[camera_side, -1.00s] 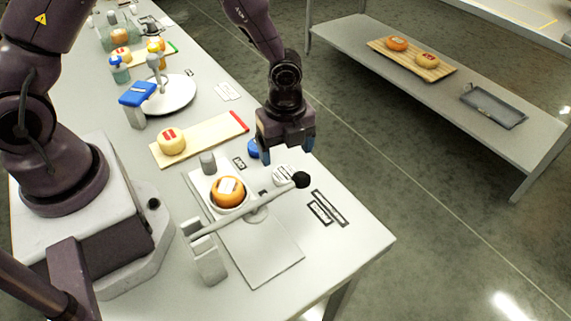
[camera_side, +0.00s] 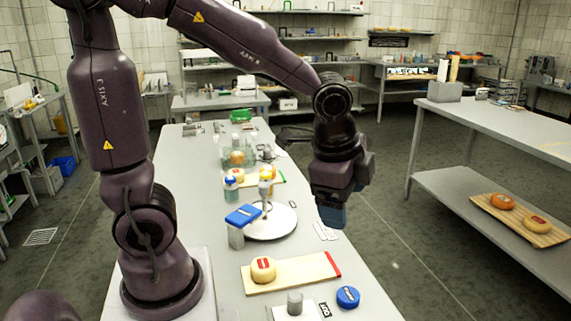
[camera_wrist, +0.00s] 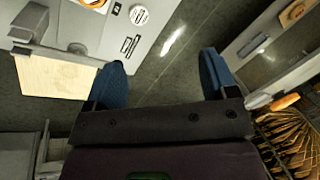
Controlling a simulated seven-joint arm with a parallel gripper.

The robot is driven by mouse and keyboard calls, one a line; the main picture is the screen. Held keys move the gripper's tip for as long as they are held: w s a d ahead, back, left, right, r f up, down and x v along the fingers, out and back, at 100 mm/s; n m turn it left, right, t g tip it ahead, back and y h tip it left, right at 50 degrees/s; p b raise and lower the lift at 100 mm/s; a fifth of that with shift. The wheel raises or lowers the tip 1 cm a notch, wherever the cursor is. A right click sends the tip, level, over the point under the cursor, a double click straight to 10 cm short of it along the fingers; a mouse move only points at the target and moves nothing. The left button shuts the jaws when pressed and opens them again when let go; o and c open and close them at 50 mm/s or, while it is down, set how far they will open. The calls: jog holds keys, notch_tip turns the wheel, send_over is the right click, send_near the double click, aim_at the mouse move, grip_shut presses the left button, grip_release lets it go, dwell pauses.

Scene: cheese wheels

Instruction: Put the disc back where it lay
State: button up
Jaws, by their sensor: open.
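My gripper (camera_side: 331,214) is open and empty, raised in the air by the right edge of the table. In the wrist view its two blue fingers (camera_wrist: 161,80) stand apart with only floor between them. A blue disc (camera_side: 348,297) lies flat on the table near the bottom of the side view, below my gripper in the picture and apart from it. A white printed disc (camera_wrist: 139,14) lies on the table at the top of the wrist view. I cannot tell which disc the task means.
A yellow cheese wheel (camera_side: 263,269) sits on a board with a red end (camera_side: 310,270). Behind it are a white round plate (camera_side: 283,222) and a blue-topped post (camera_side: 242,215). A shelf at right holds a board (camera_side: 486,207) with two wheels. Floor lies between table and shelf.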

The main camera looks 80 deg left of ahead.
jog(key=s+a+r+n+t+h, duration=0.1)
jog(key=s+r+n+t, duration=0.1)
jog(key=s+r+n, duration=0.4)
jog(key=s+n, duration=0.3)
jog(key=shift+s+r+t, duration=0.2)
jog(key=shift+t, duration=0.2)
dwell(0.5)
